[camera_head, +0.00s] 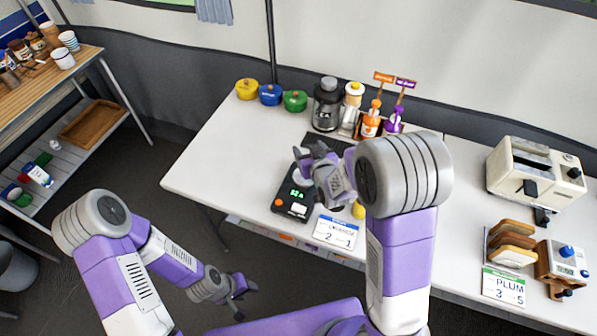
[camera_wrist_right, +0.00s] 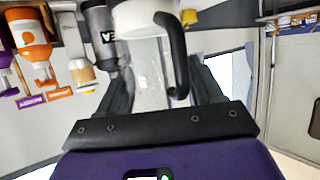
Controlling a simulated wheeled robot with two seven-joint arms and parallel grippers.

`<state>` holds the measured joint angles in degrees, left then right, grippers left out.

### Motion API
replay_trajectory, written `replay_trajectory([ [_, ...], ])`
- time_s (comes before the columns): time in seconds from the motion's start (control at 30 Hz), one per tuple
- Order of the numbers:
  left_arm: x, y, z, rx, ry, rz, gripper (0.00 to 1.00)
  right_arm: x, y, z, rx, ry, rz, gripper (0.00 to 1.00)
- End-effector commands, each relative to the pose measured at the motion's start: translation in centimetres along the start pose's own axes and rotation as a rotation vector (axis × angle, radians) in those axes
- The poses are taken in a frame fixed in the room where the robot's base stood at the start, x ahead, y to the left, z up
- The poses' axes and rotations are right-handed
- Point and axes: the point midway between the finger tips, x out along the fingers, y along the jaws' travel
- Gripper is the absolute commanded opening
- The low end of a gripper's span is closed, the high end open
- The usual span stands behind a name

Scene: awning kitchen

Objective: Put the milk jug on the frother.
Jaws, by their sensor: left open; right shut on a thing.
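My right gripper (camera_head: 308,152) is over the white table, near a dark mat. The right wrist view shows a clear jug (camera_wrist_right: 148,72) with a black handle (camera_wrist_right: 178,50) between its dark fingers; the gripper is shut on it. I take this as the milk jug; in the head view my gripper and arm hide most or all of it. A black flat device (camera_head: 293,203) with a green display and an orange button lies just below the right gripper; I cannot tell whether it is the frother. My left gripper (camera_head: 242,290) is open and empty, below the table's front edge.
A dark grey machine (camera_head: 327,105), a yellow-capped bottle (camera_head: 352,100) and orange (camera_head: 371,122) and purple (camera_head: 393,120) pump bottles stand at the back. Small coloured pots (camera_head: 270,95) stand left of them. A toaster (camera_head: 535,172) is at right. The table's left end is clear.

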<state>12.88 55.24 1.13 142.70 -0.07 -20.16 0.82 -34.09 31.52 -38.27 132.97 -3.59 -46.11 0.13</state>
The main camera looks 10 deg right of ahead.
Motion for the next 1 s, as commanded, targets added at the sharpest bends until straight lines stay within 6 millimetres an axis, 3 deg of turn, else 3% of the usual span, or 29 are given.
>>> replay_trajectory([
  [0.1, 1.7, -0.6, 0.0, 0.0, -0.001, 0.0, 0.43, 1.0, -0.4, -0.8, -0.011, 0.01, -0.042, 0.26],
  [0.43, 3.3, -1.2, -0.1, 0.0, -0.001, 0.0, 0.43, 1.4, -0.9, -3.6, -0.05, 0.002, -0.119, 0.26],
  [0.7, 4.9, -1.8, -0.2, 0.0, -0.001, 0.0, 0.43, 3.2, -1.0, 0.5, -0.053, -0.004, -0.125, 0.26],
  [1.0, 5.6, -2.1, -0.2, 0.0, 0.0, 0.0, 0.43, 4.1, -1.0, 2.8, -0.052, -0.001, -0.125, 0.26],
])
